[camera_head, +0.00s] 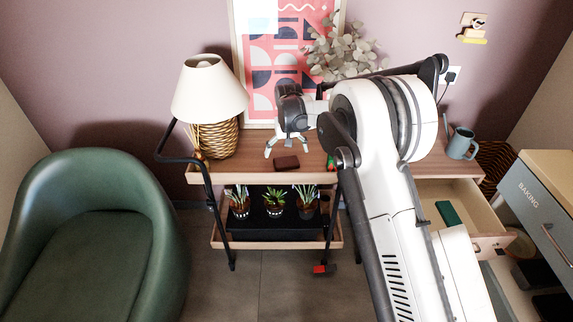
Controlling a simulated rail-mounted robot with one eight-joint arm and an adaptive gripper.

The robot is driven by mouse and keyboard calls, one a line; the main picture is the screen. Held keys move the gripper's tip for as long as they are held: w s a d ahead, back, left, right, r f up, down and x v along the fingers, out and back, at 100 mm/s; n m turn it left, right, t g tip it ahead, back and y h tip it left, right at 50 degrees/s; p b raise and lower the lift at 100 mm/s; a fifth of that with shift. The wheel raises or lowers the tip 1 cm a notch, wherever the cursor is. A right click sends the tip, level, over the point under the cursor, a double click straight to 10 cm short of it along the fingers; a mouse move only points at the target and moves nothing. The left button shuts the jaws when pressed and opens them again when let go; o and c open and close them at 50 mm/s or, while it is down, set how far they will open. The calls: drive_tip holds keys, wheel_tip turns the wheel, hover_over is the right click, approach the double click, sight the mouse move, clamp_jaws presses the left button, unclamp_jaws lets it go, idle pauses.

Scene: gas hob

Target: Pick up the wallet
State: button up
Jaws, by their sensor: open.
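A small dark reddish-brown flat item (287,163), which looks like the wallet, lies on the wooden top of the trolley (240,177) near its front edge. My gripper (288,152) is open, with its pale fingers spread and pointing down. In the picture it sits just above and behind the brown item, with nothing between the fingers. I cannot tell the exact height of the fingertips over the wooden top.
A lamp with a wicker base (210,90) stands left of my gripper. A framed print (262,60) and a leafy plant (345,50) are behind. A small red and green item (331,163) lies to the right. An open drawer (470,195) holds a green item (448,213).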

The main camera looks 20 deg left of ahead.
sight(287, 161)
drive_tip(key=f, duration=0.5)
drive_tip(key=shift+w+a+b, duration=0.1)
drive_tip(key=shift+w+b, duration=0.25)
drive_tip(key=c, duration=1.4)
